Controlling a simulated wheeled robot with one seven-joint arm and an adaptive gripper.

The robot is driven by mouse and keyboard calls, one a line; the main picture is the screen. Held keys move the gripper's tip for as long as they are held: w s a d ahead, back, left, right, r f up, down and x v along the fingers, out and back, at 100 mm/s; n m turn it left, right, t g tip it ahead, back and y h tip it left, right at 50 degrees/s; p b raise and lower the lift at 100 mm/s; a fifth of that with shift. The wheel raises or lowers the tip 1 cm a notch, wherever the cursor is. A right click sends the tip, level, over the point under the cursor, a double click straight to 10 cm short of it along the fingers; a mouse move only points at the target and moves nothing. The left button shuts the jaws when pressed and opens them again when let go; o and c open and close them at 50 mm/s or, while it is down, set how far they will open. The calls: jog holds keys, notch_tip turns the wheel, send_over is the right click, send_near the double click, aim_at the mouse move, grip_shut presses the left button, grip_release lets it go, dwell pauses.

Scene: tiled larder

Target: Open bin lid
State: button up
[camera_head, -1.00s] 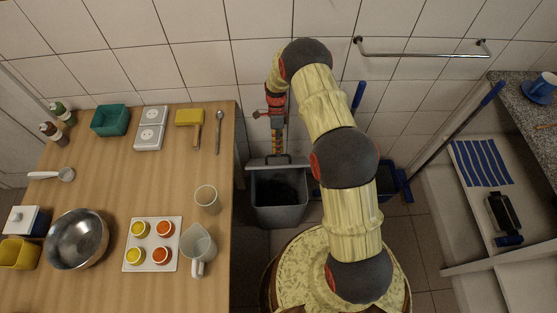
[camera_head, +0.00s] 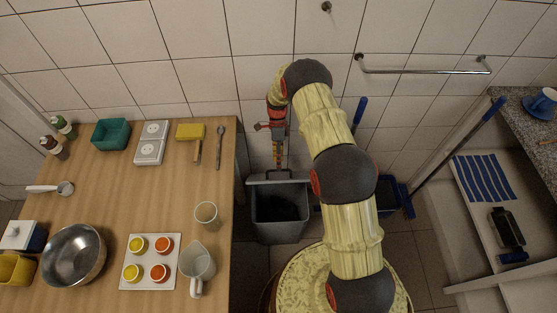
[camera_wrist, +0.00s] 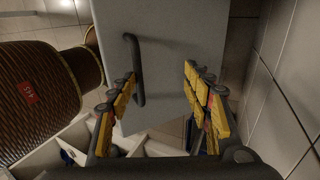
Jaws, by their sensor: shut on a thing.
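The grey bin (camera_head: 281,228) stands on the floor to the right of the wooden table, with its dark inside showing from above. In the wrist view its lid (camera_wrist: 180,85) is a tall grey panel, raised steeply, with a dark bar handle (camera_wrist: 137,52). My gripper (camera_head: 279,163) is at the lid, at the back of the bin near the wall. In the wrist view my gripper (camera_wrist: 165,85) has its left fingertip against the handle. The fingers look well apart there, and the exact contact is partly hidden by the left finger.
The wooden table (camera_head: 120,205) on the left holds a metal bowl (camera_head: 74,255), a jug (camera_head: 197,262) and other kitchen things. A wall rail (camera_head: 425,71), a blue-handled broom (camera_head: 455,148) and a sink unit (camera_head: 470,255) are on the right. The tiled wall is close behind the gripper.

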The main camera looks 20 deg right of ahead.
jog(key=shift+w+d, duration=0.1)
jog(key=shift+d, duration=0.05)
jog(key=shift+c, duration=0.4)
notch_tip(320, 180, up, 10)
jog(key=shift+r, duration=0.1)
jog(key=shift+c, duration=0.4)
